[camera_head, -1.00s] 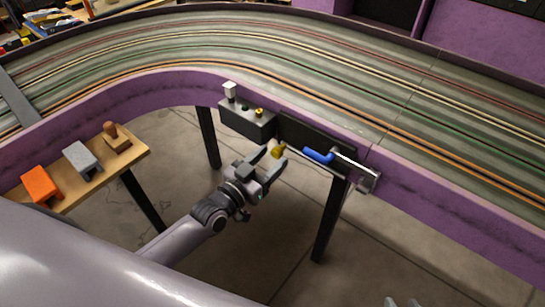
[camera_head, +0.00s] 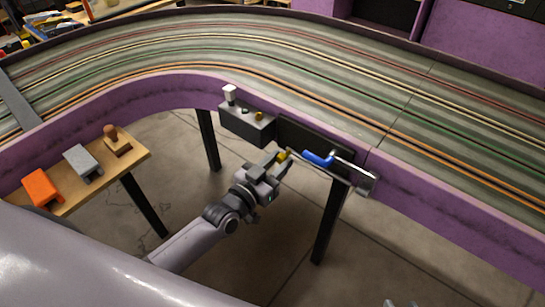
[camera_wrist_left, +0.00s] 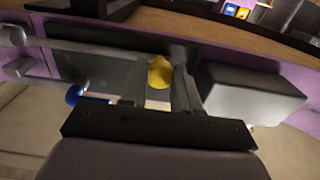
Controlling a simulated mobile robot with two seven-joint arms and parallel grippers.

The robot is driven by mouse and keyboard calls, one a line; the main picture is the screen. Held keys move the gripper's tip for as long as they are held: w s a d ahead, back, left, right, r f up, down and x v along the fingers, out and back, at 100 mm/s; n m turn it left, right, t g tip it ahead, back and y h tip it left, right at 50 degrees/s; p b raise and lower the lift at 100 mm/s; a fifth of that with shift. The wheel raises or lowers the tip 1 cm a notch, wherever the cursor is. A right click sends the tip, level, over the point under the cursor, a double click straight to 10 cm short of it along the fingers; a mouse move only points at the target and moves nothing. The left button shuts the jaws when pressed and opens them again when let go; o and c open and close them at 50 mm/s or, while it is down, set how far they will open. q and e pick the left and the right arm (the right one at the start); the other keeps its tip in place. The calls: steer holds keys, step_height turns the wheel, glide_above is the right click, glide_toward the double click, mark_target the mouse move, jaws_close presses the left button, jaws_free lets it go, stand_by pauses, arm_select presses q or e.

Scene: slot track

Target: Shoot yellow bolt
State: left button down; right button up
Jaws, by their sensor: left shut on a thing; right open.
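The yellow bolt (camera_head: 283,155) is a small yellow knob on the front of the dark panel on the purple track wall, and it also shows in the left wrist view (camera_wrist_left: 160,72). My left gripper (camera_head: 281,160) is shut on it, with one finger on each side; the fingers also show in the left wrist view (camera_wrist_left: 160,85). The fingers partly hide the bolt and its mount. My right gripper (camera_head: 400,303) shows only as fingertips at the bottom edge of the head view, apart from everything.
A blue handle (camera_head: 319,158) sits right of the bolt beside a metal bar (camera_head: 355,177). A grey box with knobs (camera_head: 246,124) is up left. A wooden shelf (camera_head: 120,167) at left holds orange, grey and brown pieces. A table leg (camera_head: 328,225) stands below.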

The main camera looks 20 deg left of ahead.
arm_select(q)
steer(key=d, duration=0.2)
steer(key=s+d+p, duration=0.1)
steer(key=shift+s+d, duration=0.15)
steer(key=shift+d, duration=0.2)
steer(key=shift+s+d, duration=0.1)
steer(key=shift+d, duration=0.15)
steer(key=c, duration=0.8)
jaws_free()
steer(key=shift+s+a, duration=0.15)
steer(key=shift+s, duration=0.1)
glide_toward(304, 160)
steer(key=shift+p+v, duration=0.45)
steer(key=shift+v, duration=0.45)
